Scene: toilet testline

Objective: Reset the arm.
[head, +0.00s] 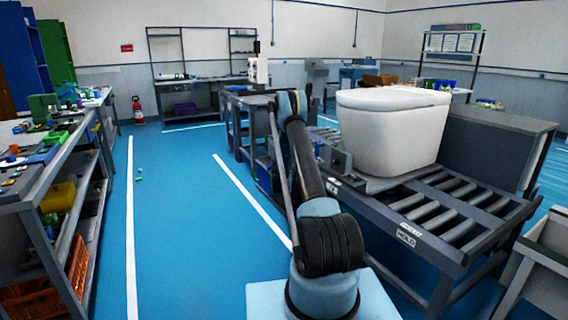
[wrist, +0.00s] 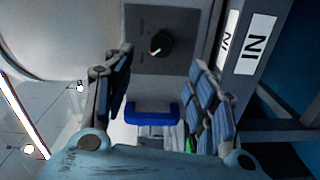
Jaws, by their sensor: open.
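My arm (head: 310,165) rises from the lower middle of the head view and bends at a joint beside the conveyor. My gripper (wrist: 162,62) shows in the wrist view with its two padded fingers spread apart and nothing between them. Beyond the fingers is a grey control panel (wrist: 142,22) with a black rotary knob (wrist: 174,44) bearing a white mark. The fingers appear apart from the knob. In the head view I cannot make out the fingers clearly near the conveyor's side.
A white toilet (head: 392,130) stands on the roller conveyor (head: 465,215) at the right. A cluttered shelf bench (head: 75,150) lines the left. The blue floor (head: 180,210) between them is mostly clear. A blue handle-shaped part (wrist: 152,114) shows below the panel in the wrist view.

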